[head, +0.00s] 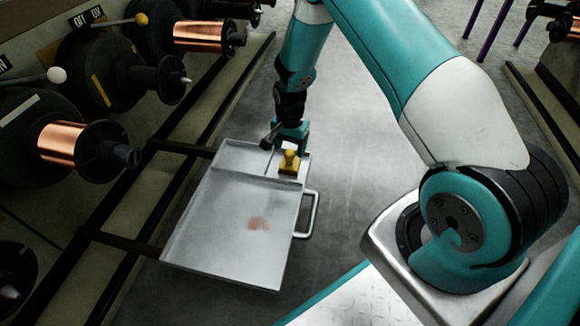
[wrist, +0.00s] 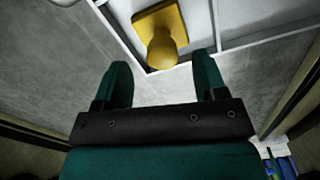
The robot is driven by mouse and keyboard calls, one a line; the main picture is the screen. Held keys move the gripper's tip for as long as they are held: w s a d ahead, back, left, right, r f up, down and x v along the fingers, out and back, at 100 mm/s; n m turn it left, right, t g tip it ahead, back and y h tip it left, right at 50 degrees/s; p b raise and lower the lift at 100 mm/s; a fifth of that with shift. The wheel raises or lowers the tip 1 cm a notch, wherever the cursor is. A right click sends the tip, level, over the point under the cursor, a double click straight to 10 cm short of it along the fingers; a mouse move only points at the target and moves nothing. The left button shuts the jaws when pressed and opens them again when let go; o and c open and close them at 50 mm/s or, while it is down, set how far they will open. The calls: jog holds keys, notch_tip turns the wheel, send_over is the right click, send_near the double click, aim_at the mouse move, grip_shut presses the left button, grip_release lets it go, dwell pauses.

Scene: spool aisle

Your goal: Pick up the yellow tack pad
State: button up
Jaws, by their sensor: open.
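The yellow tack pad (head: 289,162) has a square base and a rounded knob handle. It sits in the far right corner of a shallow metal tray, in a narrow compartment behind a divider. In the wrist view the yellow tack pad (wrist: 161,38) lies just beyond the fingertips, its knob toward me, near the tray's edge. My gripper (wrist: 163,72) is open and empty, with the knob a little ahead of the gap between the two fingers. In the head view my gripper (head: 290,141) hangs right behind the pad and hides part of that tray edge.
The metal tray (head: 222,215) has a reddish stain on its floor and a handle (head: 307,214) on its right side. Dark rails hold it on the left. Copper spools (head: 62,143) on dark machines line the left side. Grey floor is open to the right.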

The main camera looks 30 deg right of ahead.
aim_at(289, 152)
notch_tip(289, 152, down, 4)
jog(key=b, duration=0.2)
jog(key=shift+w+b, duration=0.15)
jog(key=shift+b, duration=0.2)
jog(key=shift+r, duration=0.1)
jog(key=shift+c, duration=0.2)
jog(key=c, duration=1)
jog(key=shift+c, duration=0.2)
notch_tip(289, 152, up, 20)
jog(key=p, duration=1.1)
